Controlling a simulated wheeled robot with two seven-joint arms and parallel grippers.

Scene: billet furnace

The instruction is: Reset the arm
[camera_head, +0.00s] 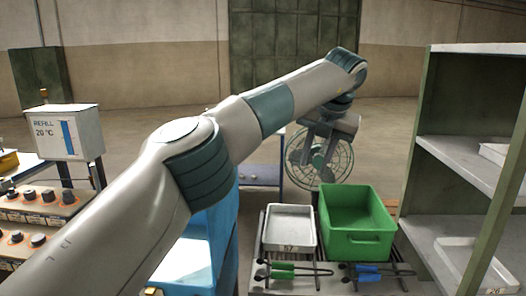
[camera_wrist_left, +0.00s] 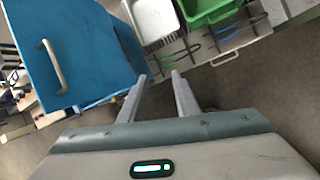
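My left arm reaches across the head view from the lower left. My left gripper (camera_head: 318,160) hangs at its end, in front of a round fan and above the far side of the table. In the left wrist view its two fingers (camera_wrist_left: 157,82) are apart with nothing between them. They show over the gap between the blue box and the table. My right gripper is in neither view.
A green bin (camera_head: 357,244) and a white tray (camera_head: 290,228) stand on a table, with green-handled (camera_head: 284,271) and blue-handled tongs (camera_head: 368,270) in front. A blue box (camera_wrist_left: 65,65) is left. A shelf (camera_head: 462,170) stands right, a control panel (camera_head: 40,212) left.

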